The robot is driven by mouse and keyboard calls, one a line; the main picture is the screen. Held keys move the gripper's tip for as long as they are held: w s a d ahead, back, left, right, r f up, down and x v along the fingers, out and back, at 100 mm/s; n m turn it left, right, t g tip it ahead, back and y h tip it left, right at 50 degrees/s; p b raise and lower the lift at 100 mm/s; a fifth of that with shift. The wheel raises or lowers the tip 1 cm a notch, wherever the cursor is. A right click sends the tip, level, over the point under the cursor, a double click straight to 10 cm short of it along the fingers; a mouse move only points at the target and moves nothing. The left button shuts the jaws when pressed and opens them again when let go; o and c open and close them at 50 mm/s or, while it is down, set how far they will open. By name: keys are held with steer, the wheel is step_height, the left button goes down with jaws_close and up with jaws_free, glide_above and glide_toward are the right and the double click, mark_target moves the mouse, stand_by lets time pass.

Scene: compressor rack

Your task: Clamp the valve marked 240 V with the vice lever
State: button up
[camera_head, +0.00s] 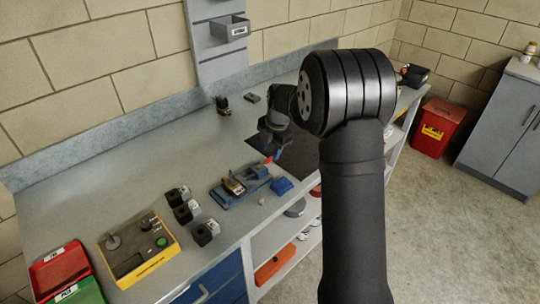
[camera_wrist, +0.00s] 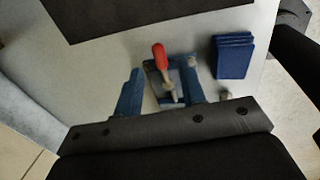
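The blue vice (camera_head: 254,187) stands on the bench near its front edge. A brass-coloured and dark valve (camera_head: 233,185) sits at its left part; I cannot read any marking on it. The vice's lever has a red handle (camera_head: 267,158), also seen in the wrist view (camera_wrist: 159,54). My gripper (camera_head: 273,150) is above the right end of the vice. In the wrist view its two blue fingers (camera_wrist: 161,72) are apart, with the lever between them in the picture. I see no contact with it. The valve is hidden in the wrist view.
Three small labelled blocks (camera_head: 187,211) stand left of the vice. A yellow test box (camera_head: 140,248) and red and green bins (camera_head: 62,268) lie farther left. Blue pads (camera_head: 282,186) and a small knob (camera_head: 262,201) are close by the vice. A dark mat (camera_head: 298,160) lies behind.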

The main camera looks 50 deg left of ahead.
mark_target(269, 158)
steer(key=shift+a+f, duration=0.15)
steer(key=shift+f, duration=0.65)
steer(key=shift+a+f, duration=0.15)
steer(key=shift+f, duration=0.65)
jaws_close()
